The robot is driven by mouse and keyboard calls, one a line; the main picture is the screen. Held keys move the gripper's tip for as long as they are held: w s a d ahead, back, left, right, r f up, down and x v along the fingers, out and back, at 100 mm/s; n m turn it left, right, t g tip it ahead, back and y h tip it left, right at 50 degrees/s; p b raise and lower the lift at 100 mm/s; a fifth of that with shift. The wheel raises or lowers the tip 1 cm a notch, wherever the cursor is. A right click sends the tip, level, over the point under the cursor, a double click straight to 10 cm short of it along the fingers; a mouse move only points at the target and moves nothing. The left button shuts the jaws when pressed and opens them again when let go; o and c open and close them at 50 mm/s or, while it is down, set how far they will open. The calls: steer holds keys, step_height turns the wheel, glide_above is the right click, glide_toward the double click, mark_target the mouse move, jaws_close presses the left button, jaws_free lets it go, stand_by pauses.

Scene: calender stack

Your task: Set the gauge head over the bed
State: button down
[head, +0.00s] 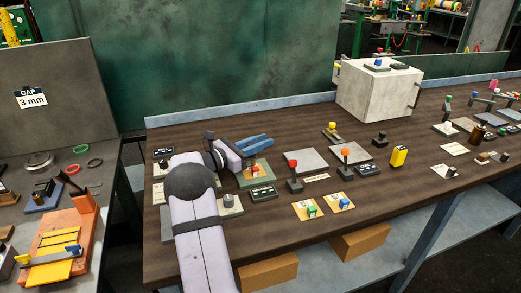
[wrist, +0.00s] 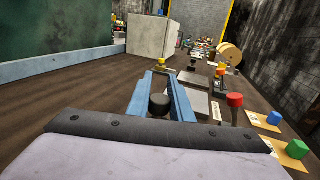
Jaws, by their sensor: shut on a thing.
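My gripper (head: 268,141) reaches over the left part of the brown bench, its blue fingers pointing right. In the wrist view, my gripper (wrist: 162,78) has a round black knob (wrist: 159,105) between its fingers, close to the palm. Its stem and base are hidden. I cannot tell which part is the gauge head or the bed. A bar with a yellow knob (head: 331,127) stands beyond the fingertips, apart from them; it also shows in the wrist view (wrist: 162,64). Flat grey plates (head: 306,161) lie right of my gripper.
Cards with a green block (head: 312,211) and a blue block (head: 337,205) lie nearer the front edge. A white cabinet (head: 377,92) stands at the back. An orange fixture (head: 60,240) sits on the separate left bench.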

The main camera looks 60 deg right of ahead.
steer(key=shift+s+a+f+m+g+y+b, duration=0.2)
steer(key=shift+a+m+g+b, duration=0.25)
steer(key=shift+b, duration=0.7)
steer(key=shift+s+a+r+m+g+y+b, duration=0.15)
steer(key=shift+m+g+y+b, duration=0.3)
steer(key=shift+b, duration=0.7)
steer(key=shift+s+a+g+y+b, duration=0.1)
steer(key=shift+a+g+y+b, duration=0.2)
steer(key=shift+g+b, duration=0.3)
steer(key=c, duration=1.6)
jaws_free()
steer(key=shift+a, duration=0.15)
